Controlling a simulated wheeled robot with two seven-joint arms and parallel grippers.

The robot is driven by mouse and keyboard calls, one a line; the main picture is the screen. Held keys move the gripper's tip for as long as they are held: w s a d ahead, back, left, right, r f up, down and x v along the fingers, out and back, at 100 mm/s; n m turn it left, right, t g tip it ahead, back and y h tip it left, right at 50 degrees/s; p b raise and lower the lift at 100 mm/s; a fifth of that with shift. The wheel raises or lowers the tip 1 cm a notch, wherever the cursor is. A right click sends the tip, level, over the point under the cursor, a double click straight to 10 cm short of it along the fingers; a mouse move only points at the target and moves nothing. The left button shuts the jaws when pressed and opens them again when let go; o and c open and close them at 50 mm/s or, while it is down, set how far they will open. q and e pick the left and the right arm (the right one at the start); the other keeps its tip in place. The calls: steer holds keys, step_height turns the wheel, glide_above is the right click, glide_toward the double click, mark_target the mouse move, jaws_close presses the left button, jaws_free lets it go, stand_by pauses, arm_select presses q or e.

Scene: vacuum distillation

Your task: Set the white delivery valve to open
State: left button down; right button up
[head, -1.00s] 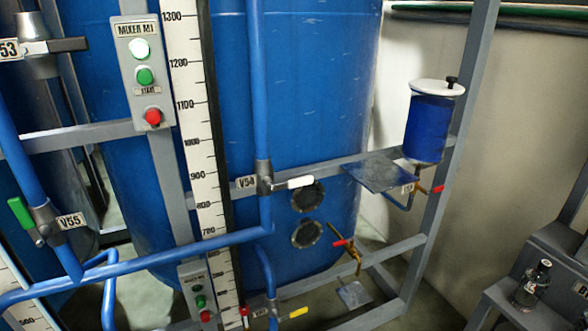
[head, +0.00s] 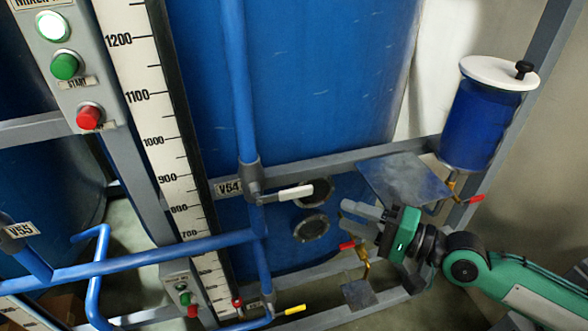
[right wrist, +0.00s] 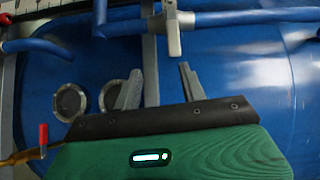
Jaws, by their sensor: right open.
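The white delivery valve handle (head: 296,193) by the V54 label (head: 229,187) sticks out to the right, crosswise to the upright blue pipe (head: 237,80). In the right wrist view the white handle (right wrist: 174,38) points down towards the gripper, nearer the right-hand finger. My right gripper (head: 347,213) is open and empty, just right of and a little below the handle tip in the head view, not touching it. Its two fingers (right wrist: 158,78) show apart in the right wrist view. My left gripper is out of view.
A grey plate (head: 405,182) and a blue vessel with a white lid (head: 480,115) stand to the right. Red-handled (head: 348,245) and yellow-handled (head: 295,310) valves sit below. The blue tank (head: 300,80) and frame bars lie close behind.

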mark_target(300, 194)
steer(key=shift+m, duration=0.3)
steer(key=r+p+x, duration=0.1)
steer(key=p+x, duration=0.1)
steer(key=x, duration=0.2)
steer(key=p+x, duration=0.3)
steer(key=x, duration=0.1)
steer(key=s+r+p+x, duration=0.1)
steer(key=p+x, duration=0.2)
steer(key=shift+w+a+r, duration=0.2)
steer(key=shift+a+r, duration=0.1)
steer(key=shift+a, duration=0.35)
steer(key=shift+x, duration=0.75)
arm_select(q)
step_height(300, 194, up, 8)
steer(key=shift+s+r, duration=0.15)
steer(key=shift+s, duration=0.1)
arm_select(e)
steer(key=shift+f, duration=0.15)
jaws_close()
